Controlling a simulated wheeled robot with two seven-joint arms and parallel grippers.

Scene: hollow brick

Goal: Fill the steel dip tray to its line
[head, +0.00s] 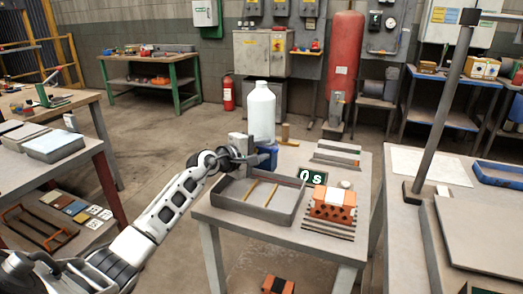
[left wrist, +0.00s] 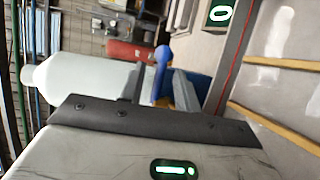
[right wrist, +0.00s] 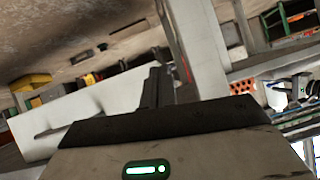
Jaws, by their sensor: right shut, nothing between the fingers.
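The steel dip tray (head: 228,207) is a shallow grey box on the near left of the table, with two wooden strips inside. A red line runs along its wall (left wrist: 236,62) in the left wrist view. I see no liquid in it. A large pale bottle (head: 261,112) stands behind the tray. A blue handled thing (left wrist: 162,72), perhaps a jug, is beside it and partly hidden. My left gripper (left wrist: 161,90) has a finger on either side of the blue handle; I cannot tell whether they press it. My right gripper (right wrist: 155,88) is shut and empty, outside the head view.
A display (head: 313,176) reading 0 s and an orange hollow brick (head: 332,205) on bars stand right of the tray. More bars (head: 337,153) lie behind. Another table with a post (head: 440,110) stands at right. A brick (head: 278,285) sits below the table.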

